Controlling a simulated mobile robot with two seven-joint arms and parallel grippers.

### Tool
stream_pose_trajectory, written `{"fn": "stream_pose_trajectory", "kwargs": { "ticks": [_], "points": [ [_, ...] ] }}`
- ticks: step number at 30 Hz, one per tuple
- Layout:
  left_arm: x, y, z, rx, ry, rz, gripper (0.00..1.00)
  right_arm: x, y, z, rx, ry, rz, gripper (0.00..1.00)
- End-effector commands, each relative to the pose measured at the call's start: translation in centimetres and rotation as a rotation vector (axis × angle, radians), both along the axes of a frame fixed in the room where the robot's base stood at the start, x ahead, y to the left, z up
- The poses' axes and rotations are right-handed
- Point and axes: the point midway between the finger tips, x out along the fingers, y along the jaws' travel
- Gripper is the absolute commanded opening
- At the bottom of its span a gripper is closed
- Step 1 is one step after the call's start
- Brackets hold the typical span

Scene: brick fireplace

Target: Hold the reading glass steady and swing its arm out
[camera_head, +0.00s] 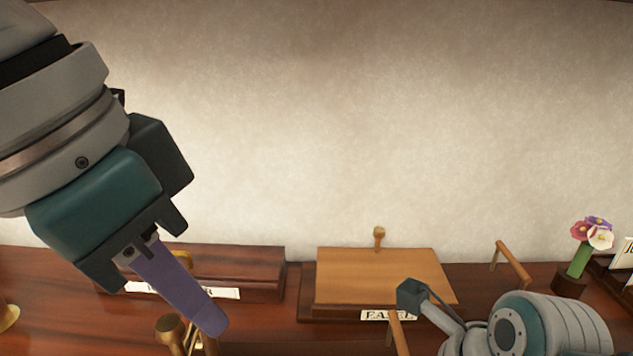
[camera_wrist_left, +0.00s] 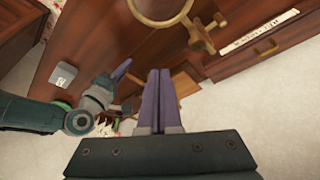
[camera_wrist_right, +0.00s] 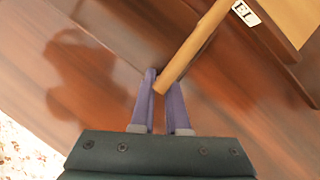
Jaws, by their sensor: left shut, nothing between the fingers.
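The brass reading glass (camera_wrist_left: 166,24) shows in the left wrist view as a partly cut-off ring with a brass fitting on a wooden base. In the head view its brass part (camera_head: 172,326) stands at the lower edge, partly behind my left finger. My left gripper (camera_head: 212,328) is shut and empty, its fingers pointing down and right; in the left wrist view they end below the ring, apart from it in the picture. My right gripper (camera_wrist_right: 162,80) has its fingertips at the end of a wooden rod (camera_wrist_right: 196,42). Whether they clamp the rod is unclear.
A wooden easel board (camera_head: 385,275) with a partly hidden label stands at the middle of the desk. A reddish-brown box (camera_head: 240,265) is left of it. Another wooden rod (camera_head: 514,264) and a flower vase (camera_head: 580,262) stand to the right. The wall behind is bare.

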Motion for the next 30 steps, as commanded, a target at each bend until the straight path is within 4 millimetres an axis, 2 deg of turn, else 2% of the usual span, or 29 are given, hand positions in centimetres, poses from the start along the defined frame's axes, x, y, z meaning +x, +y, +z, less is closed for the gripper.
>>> {"fn": "stream_pose_trajectory", "kwargs": {
  "ticks": [1, 6, 9, 20, 30],
  "points": [
    [0.0, 0.0, 0.0, 0.0, 0.0, 0.0, 0.0, 0.0, 0.1, 0.1, 0.001, -0.002, 0.0, 0.19],
    [0.0, 0.0, 0.0, 0.0, 0.0, 0.0, 0.0, 0.0, 0.0, 0.0, 0.001, -0.001, 0.0, 0.38],
    [0.0, 0.0, 0.0, 0.0, 0.0, 0.0, 0.0, 0.0, 0.0, 0.0, 0.001, -0.001, 0.0, 0.46],
    [0.0, 0.0, 0.0, 0.0, 0.0, 0.0, 0.0, -0.1, -0.1, 0.6, 0.0, -0.002, 0.0, 0.46],
    [0.0, 0.0, 0.0, 0.0, 0.0, 0.0, 0.0, -1.5, -1.0, 4.6, 0.002, -0.004, -0.001, 0.46]
  ]
}}
